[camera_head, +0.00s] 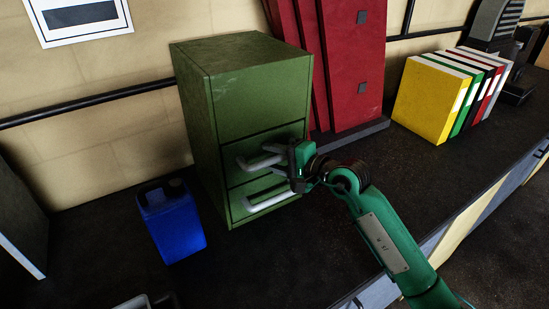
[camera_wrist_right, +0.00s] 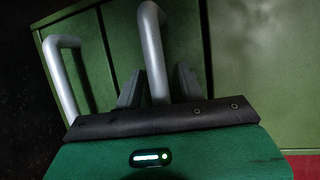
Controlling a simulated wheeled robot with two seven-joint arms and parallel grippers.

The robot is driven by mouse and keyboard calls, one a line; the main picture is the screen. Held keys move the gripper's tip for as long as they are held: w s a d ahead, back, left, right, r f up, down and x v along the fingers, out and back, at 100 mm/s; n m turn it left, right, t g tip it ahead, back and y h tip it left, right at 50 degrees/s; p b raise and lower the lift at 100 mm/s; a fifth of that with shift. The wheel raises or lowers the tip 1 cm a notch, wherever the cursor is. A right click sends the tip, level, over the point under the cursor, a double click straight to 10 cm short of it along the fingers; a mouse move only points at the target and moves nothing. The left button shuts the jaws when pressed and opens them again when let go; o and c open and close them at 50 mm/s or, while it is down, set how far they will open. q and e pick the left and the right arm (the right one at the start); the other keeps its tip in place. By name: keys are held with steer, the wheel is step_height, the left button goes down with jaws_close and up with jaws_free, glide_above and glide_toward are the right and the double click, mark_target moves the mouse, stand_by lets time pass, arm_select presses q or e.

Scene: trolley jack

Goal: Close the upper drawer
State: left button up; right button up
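A green cabinet (camera_head: 261,98) stands against the wall, with two drawers below a plain upper panel. The upper drawer (camera_head: 239,173) has a pale grey bar handle (camera_head: 262,161); a dark line runs along its top edge, and I cannot tell whether its front is fully flush. The lower drawer has a similar handle (camera_head: 270,201). My right gripper (camera_head: 297,164) is at the right end of the upper handle. In the right wrist view its fingers (camera_wrist_right: 159,88) stand apart on either side of the upper handle (camera_wrist_right: 152,45), with a gap visible. My left gripper is not visible.
A blue container (camera_head: 171,222) stands left of the cabinet. Yellow and other coloured folders (camera_head: 436,98) are farther right. The dark worktop in front of the cabinet is mostly clear. An unclear pale object shows at the bottom edge.

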steer(key=shift+s+d+b, duration=0.3)
steer(key=shift+s+d, duration=0.05)
steer(key=shift+d, duration=0.2)
steer(key=b+v, duration=0.5)
steer(key=v, duration=0.7)
steer(key=shift+d+r, duration=0.15)
steer(key=shift+s, duration=0.1)
